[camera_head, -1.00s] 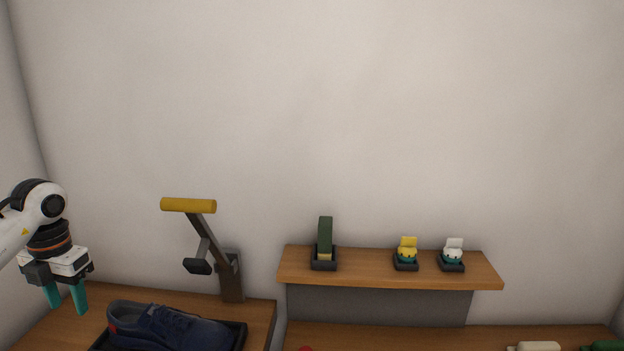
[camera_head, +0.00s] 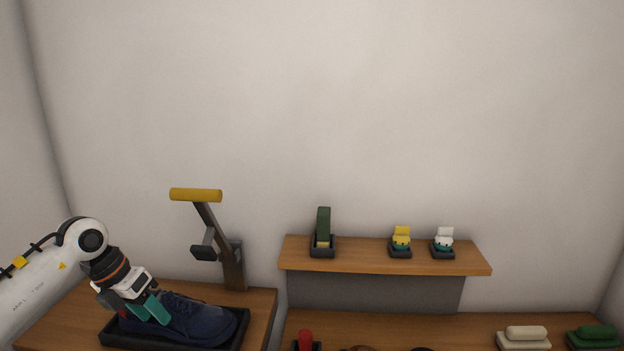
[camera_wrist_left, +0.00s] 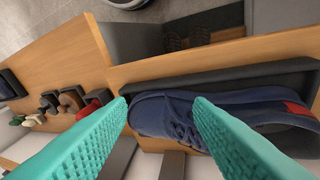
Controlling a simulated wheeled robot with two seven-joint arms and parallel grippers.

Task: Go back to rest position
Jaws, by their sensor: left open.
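My left gripper (camera_head: 152,308) comes in from the left in the head view, its teal fingers over the left end of a navy blue shoe (camera_head: 196,318). The shoe lies in a black tray (camera_head: 238,330) on the left wooden bench. In the left wrist view the teal fingers (camera_wrist_left: 160,122) are wide apart with nothing held between them. The shoe (camera_wrist_left: 158,114) shows beyond them, with a red heel patch at the right. I cannot tell whether a finger touches it. My right gripper is not in view.
A lever stand with a yellow handle (camera_head: 196,195) rises behind the shoe. A raised shelf (camera_head: 365,257) holds a green brush and two small yellow and white items in black holders. A red-topped item (camera_head: 305,340) and cream and green blocks are on the right bench (camera_head: 450,327).

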